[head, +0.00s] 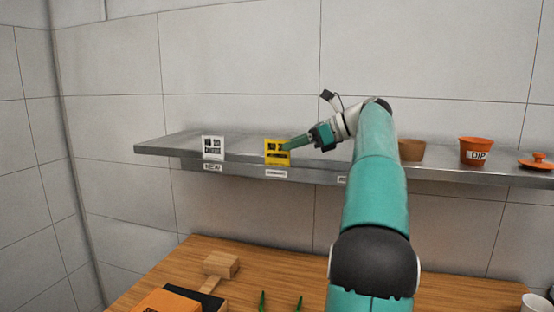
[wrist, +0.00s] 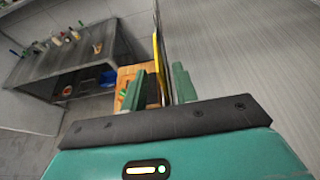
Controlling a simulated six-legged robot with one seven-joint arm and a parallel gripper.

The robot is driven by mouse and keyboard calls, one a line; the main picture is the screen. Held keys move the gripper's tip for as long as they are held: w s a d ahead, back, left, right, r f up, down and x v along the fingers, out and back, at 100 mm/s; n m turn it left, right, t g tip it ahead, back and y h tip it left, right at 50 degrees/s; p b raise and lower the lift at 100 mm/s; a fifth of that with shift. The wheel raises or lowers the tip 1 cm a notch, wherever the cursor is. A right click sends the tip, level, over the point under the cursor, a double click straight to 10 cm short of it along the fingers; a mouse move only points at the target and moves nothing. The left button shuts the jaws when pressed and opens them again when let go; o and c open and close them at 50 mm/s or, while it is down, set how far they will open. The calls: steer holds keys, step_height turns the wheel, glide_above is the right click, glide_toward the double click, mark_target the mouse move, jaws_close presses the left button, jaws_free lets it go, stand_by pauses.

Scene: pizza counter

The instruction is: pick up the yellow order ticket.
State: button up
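The yellow order ticket (head: 271,158) stands upright at the front of the metal shelf, with dark print on its face. My gripper (head: 291,144) reaches it from the right, and a green fingertip overlaps the ticket's right part in the head view. In the wrist view the ticket (wrist: 156,50) shows nearly edge-on as a thin yellow strip between the two fingers of my gripper (wrist: 162,88). The fingers stand apart, with a gap between them. The ticket's lower part is hidden in the wrist view.
A white ticket (head: 213,147) stands left on the shelf (head: 165,145). An orange DIP pot (head: 477,150), a brown bowl (head: 411,150) and an orange lid (head: 537,161) are to the right. Below, a wooden counter (head: 195,252) holds a mallet (head: 220,266) and an orange box (head: 166,301).

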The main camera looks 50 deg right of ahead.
mark_target(277, 158)
steer(key=x, duration=0.5)
steer(key=shift+a, duration=0.1)
jaws_close()
steer(key=shift+r, duration=0.1)
